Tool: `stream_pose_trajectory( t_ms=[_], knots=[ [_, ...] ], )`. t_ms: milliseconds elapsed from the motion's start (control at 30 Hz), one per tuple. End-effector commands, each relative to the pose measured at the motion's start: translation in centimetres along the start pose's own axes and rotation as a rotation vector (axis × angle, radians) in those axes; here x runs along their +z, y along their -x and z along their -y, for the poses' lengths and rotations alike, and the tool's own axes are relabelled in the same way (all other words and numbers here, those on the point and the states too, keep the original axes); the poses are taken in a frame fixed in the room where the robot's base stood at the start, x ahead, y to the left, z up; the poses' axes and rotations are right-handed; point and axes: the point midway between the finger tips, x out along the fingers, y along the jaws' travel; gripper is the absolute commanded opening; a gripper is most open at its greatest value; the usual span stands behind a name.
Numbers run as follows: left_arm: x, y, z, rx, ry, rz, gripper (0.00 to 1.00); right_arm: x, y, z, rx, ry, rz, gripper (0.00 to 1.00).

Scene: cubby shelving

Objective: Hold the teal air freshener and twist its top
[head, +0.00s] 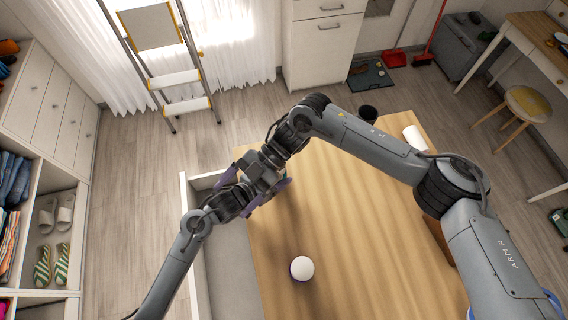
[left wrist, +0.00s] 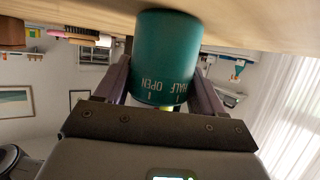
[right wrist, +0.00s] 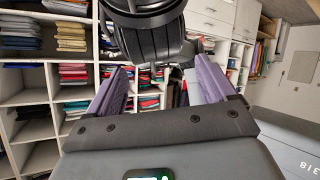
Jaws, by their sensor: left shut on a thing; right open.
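The teal air freshener (left wrist: 167,50) fills the middle of the left wrist view, with upside-down "HALF OPEN" lettering on it. My left gripper (left wrist: 164,82) is shut on it, one purple finger on each side. In the head view the arms hide nearly all of the air freshener and the left gripper. My right gripper (head: 244,186) is open over the left end of the wooden table. In the right wrist view the open fingers (right wrist: 160,88) have nothing gripped between them, and a black arm joint of mine is close in front.
A white-topped round object (head: 302,268) stands on the wooden table (head: 350,235). A black cup (head: 368,113) and a white cylinder (head: 414,137) are at the far edge. A grey bench (head: 228,262) adjoins the table's left side. The table's front middle is clear.

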Motion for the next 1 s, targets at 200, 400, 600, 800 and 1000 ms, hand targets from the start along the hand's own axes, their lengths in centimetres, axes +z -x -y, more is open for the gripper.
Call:
stream_pose_trajectory(
  t_ms=[200,400,600,800,1000],
  knots=[
    [0.0,0.0,0.0,0.000,0.000,0.001,0.33,1.6,4.3,1.1,0.259,-0.179,-0.067,0.84],
    [0.0,0.0,0.0,0.001,0.000,0.001,0.33,4.8,10.5,3.7,0.484,-0.353,-0.048,0.84],
    [0.0,0.0,-0.1,0.001,0.000,0.001,0.33,7.5,16.0,7.0,0.652,-0.490,0.006,0.84],
    [0.1,0.0,-0.1,0.001,0.001,0.001,0.33,8.9,19.1,9.3,0.741,-0.564,0.047,0.84],
    [0.1,0.0,-0.1,0.001,0.001,0.001,0.33,9.5,19.2,9.2,0.767,-0.585,0.058,0.84]
  ],
)
